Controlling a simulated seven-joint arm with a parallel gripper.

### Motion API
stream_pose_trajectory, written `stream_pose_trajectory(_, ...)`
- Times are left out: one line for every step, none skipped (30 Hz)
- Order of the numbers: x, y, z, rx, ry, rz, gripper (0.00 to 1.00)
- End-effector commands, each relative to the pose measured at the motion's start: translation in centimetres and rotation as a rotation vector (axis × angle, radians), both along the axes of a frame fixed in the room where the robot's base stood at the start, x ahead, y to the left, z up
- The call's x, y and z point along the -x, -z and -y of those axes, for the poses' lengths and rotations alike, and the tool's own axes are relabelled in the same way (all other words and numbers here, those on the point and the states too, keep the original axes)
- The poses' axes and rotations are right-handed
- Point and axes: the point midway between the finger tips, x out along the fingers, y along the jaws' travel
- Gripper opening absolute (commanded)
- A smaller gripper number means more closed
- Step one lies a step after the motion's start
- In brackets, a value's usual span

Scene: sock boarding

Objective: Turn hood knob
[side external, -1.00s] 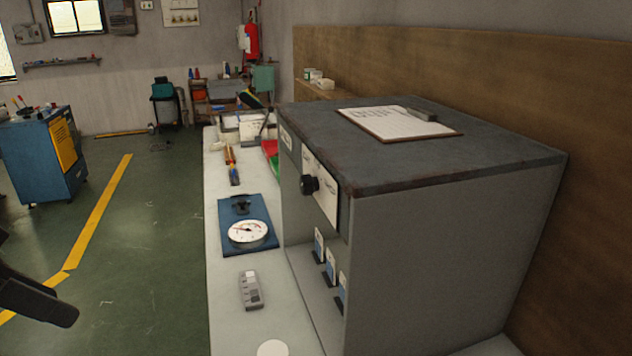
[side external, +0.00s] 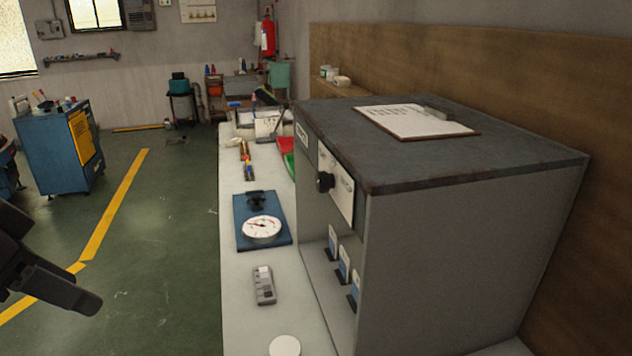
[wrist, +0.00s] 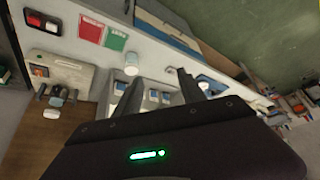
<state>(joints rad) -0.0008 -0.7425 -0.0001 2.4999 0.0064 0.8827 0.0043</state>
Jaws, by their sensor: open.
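The hood is a grey box with a dark, worn top (side external: 400,163) on the workbench in the side external view. Its black round knob (side external: 325,181) sits on a white panel (side external: 343,197) on the hood's front face. I cannot make out the knob in the wrist view.
A clipboard (side external: 415,123) lies on the hood. A blue plate with a round gauge (side external: 262,228), a grey handheld device (side external: 264,285) and a white disc (side external: 284,346) lie on the bench before it. Blue-labelled items (side external: 344,263) stand inside the hood.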

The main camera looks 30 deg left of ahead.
Motion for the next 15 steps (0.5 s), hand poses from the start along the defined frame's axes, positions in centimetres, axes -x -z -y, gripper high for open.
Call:
stream_pose_trajectory(-1.3, -0.1, -0.4, -0.025, 0.010, 0.022, 0.52)
stream_pose_trajectory(-2.7, -0.2, -0.8, -0.050, 0.024, 0.049, 0.52)
stream_pose_trajectory(-5.2, -0.4, -1.5, -0.101, 0.057, 0.101, 0.52)
stream_pose_trajectory(-7.5, -0.6, -1.9, -0.147, 0.092, 0.148, 0.52)
stream_pose_trajectory(-9.9, -0.8, -2.3, -0.197, 0.137, 0.203, 0.52)
stream_pose_trajectory(-13.3, -1.1, -2.5, -0.264, 0.212, 0.280, 0.52)
stream_pose_trajectory(-15.7, -1.2, -2.4, -0.308, 0.272, 0.342, 0.52)
stream_pose_trajectory(-17.8, -1.4, -2.0, -0.346, 0.338, 0.405, 0.52)
stream_pose_trajectory(-20.4, -1.4, -1.1, -0.387, 0.429, 0.489, 0.52)
stream_pose_trajectory(-22.1, -1.4, -0.2, -0.410, 0.498, 0.554, 0.52)
stream_pose_trajectory(-23.5, -1.4, 0.8, -0.423, 0.565, 0.620, 0.52)
stream_pose_trajectory(-25.0, -1.3, 2.4, -0.431, 0.651, 0.709, 0.52)
stream_pose_trajectory(-25.7, -1.2, 3.6, -0.427, 0.708, 0.776, 0.52)
stream_pose_trajectory(-26.2, -1.2, 4.7, -0.419, 0.760, 0.840, 0.52)
stream_pose_trajectory(-26.5, -1.2, 6.1, -0.400, 0.814, 0.921, 0.52)
